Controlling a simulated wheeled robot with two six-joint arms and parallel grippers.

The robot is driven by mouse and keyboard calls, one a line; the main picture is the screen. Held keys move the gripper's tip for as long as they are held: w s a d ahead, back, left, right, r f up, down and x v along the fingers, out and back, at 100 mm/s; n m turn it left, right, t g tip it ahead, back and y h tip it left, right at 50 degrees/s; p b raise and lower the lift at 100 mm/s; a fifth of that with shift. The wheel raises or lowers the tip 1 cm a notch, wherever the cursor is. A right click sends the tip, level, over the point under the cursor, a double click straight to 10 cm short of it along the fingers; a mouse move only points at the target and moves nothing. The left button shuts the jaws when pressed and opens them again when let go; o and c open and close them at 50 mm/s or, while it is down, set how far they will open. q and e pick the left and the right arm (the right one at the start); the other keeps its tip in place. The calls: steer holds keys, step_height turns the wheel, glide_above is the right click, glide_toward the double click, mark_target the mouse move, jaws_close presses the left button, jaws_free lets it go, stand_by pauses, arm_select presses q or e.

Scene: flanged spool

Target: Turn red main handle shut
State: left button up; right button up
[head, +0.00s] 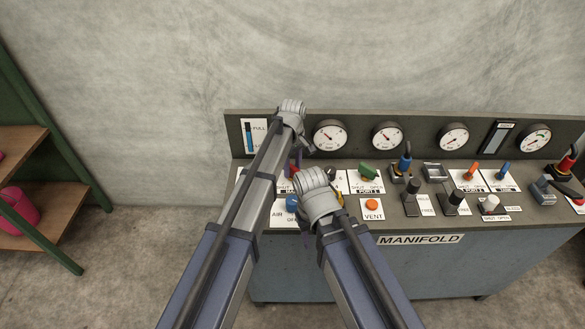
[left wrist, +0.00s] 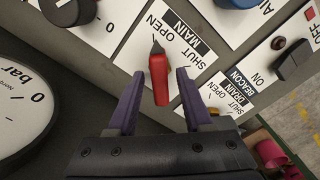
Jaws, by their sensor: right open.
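The red main handle (left wrist: 159,80) shows in the left wrist view beside the white MAIN card (left wrist: 177,45) marked OPEN and SHUT. Its dark tip lies near the word OPEN. My left gripper (left wrist: 160,73) is open, with one purple finger on each side of the handle and a visible gap on both sides. In the head view a little of the red handle (head: 291,170) shows past my left arm, and my left gripper (head: 298,160) is partly hidden. My right gripper (head: 325,208) is low over the panel's front, its fingers mostly hidden behind its wrist.
Several gauges (head: 330,135) line the panel's back wall. A green handle (head: 369,172), an orange VENT button (head: 372,204) and several other levers stand to the right. A blue AIR knob (head: 291,203) is close to the grippers. A wooden shelf (head: 40,220) is at far left.

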arm_select(q)
jaws_close()
steer(key=shift+m, duration=0.3)
stand_by(0.3)
steer(key=m, duration=0.3)
steer(key=shift+m, duration=0.3)
steer(key=m, duration=0.4)
steer(key=shift+m, duration=0.3)
steer(key=m, duration=0.4)
steer(key=shift+m, duration=2.5)
